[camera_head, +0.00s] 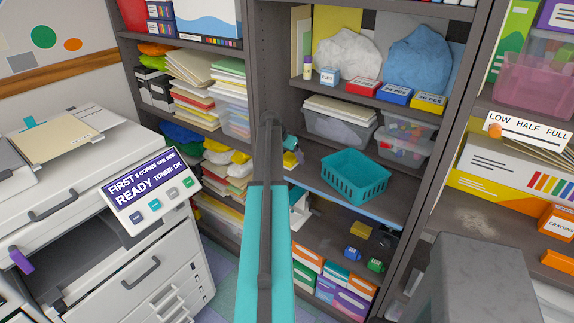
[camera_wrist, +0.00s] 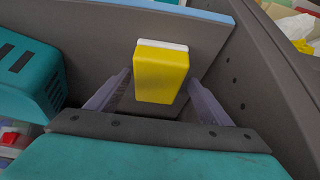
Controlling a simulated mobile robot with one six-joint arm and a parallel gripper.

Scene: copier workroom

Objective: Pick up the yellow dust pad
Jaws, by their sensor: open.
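The yellow dust pad (camera_wrist: 161,75), a yellow block with a white layer along its upper edge, shows in the middle of the wrist view. My open gripper (camera_wrist: 159,88) has one grey-purple finger on each side of it, with visible gaps. I cannot tell how deep the fingers reach beside it. In the head view, a small yellow part (camera_head: 289,161) shows beside my arm's end on the shelf with the teal basket; it appears to be the same pad, mostly hidden by my arm.
The teal basket (camera_head: 355,177) stands right of my arm in the head view and at left in the wrist view (camera_wrist: 30,75). A dark upright panel (camera_wrist: 262,85) stands close on the right there. Another yellow block (camera_head: 361,229) sits on the lower shelf. The copier (camera_head: 100,215) is at left.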

